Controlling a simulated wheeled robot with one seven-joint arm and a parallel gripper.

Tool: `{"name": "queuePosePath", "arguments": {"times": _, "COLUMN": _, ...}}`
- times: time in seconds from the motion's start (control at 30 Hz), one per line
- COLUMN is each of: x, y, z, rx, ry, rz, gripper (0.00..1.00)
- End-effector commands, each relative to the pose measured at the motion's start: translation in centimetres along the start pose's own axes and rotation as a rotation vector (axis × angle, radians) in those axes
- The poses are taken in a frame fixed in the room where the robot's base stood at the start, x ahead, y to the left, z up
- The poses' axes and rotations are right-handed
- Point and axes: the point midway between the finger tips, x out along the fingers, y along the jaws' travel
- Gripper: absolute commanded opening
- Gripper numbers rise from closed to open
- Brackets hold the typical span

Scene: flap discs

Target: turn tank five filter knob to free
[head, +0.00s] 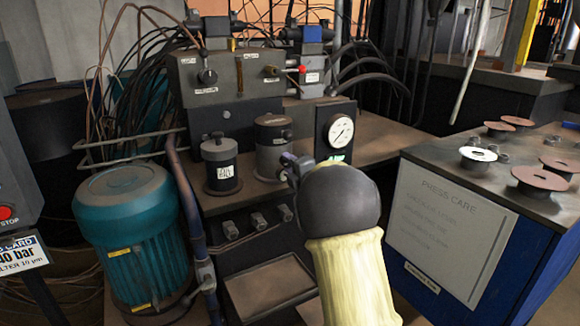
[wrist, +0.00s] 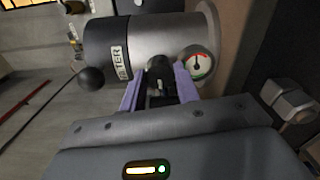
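The filter is a grey canister with a dark cap (head: 273,131) on the dark bench in the head view. In the wrist view the filter (wrist: 165,42) lies sideways in the picture, with a partly hidden label ending "TER". A small dark knob (wrist: 160,78) projects from its side towards me. My gripper (head: 290,165) is at the filter's lower front in the head view. In the wrist view the lavender fingers of my gripper (wrist: 160,82) stand apart on either side of the knob. I cannot tell whether they touch it. My wrist hides part of the bench behind it.
A small red-marked gauge (wrist: 196,64) sits close beside the fingers. A labelled dark canister (head: 221,165) stands left of the filter. A large pressure gauge (head: 340,131) stands to the right. A teal motor (head: 128,235) is at left; a cabinet (head: 455,225) with discs is at right.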

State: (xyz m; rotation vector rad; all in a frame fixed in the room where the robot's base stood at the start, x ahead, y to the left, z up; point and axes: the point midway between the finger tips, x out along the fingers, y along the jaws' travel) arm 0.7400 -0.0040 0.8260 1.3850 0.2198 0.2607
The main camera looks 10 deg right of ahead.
Motion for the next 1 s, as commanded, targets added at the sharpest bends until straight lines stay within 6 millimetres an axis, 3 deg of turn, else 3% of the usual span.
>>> {"name": "queuePosePath", "arguments": {"times": 0.03, "x": 0.0, "y": -0.2, "z": -0.1, "rx": 0.0, "ry": 0.002, "rz": -0.004, "gripper": 0.4}}
{"name": "queuePosePath", "arguments": {"times": 0.1, "x": 0.0, "y": -0.2, "z": -0.1, "rx": 0.001, "ry": 0.002, "rz": -0.003, "gripper": 0.52}}
{"name": "queuePosePath", "arguments": {"times": 0.57, "x": -1.0, "y": 0.1, "z": 0.0, "rx": 0.002, "ry": 0.0, "rz": 0.0, "gripper": 0.52}}
{"name": "queuePosePath", "arguments": {"times": 1.0, "x": -8.2, "y": 0.1, "z": 0.1, "rx": 0.003, "ry": -0.002, "rz": -0.001, "gripper": 0.52}}
